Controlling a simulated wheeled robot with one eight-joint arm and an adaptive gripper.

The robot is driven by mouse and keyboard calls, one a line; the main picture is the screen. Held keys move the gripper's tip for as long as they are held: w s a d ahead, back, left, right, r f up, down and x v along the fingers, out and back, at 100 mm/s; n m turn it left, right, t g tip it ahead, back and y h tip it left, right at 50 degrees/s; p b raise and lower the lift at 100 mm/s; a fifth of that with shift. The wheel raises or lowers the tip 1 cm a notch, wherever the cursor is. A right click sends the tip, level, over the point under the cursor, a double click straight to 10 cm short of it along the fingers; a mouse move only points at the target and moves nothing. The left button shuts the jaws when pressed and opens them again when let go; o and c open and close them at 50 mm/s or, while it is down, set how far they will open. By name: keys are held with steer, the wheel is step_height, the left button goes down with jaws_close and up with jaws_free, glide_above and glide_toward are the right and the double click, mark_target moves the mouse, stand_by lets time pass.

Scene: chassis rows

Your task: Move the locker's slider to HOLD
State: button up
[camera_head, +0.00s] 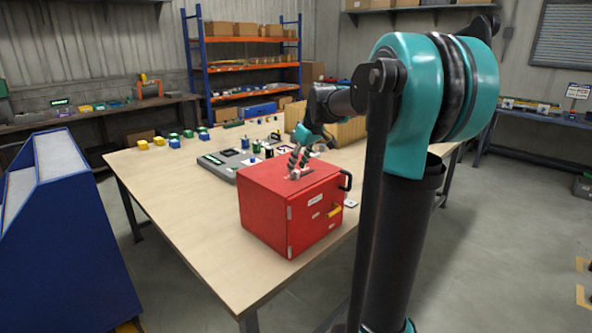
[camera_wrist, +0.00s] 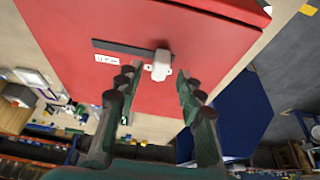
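The red locker (camera_head: 262,200) stands on the table, with my gripper (camera_head: 298,164) over its top. In the wrist view the locker's red top (camera_wrist: 215,40) carries a dark slot (camera_wrist: 120,47). A light grey slider knob (camera_wrist: 160,66) sits near the slot's right end in that picture. A small white label (camera_wrist: 107,59) lies beside the slot's left part; its text is too small to read. My gripper (camera_wrist: 155,82) is open, with one finger on each side of the knob and visible gaps between. In the head view my gripper hides the slider.
The locker's front has small labels and a yellow handle (camera_head: 334,211); a black handle (camera_head: 346,180) sticks out at its right. Behind it lie a grey board (camera_head: 222,166) with parts and a wooden crate (camera_head: 350,131). The table's left part (camera_head: 185,195) is clear.

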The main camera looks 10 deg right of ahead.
mark_target(295, 174)
steer(key=shift+x, duration=1.3)
steer(key=shift+c, duration=0.3)
jaws_close()
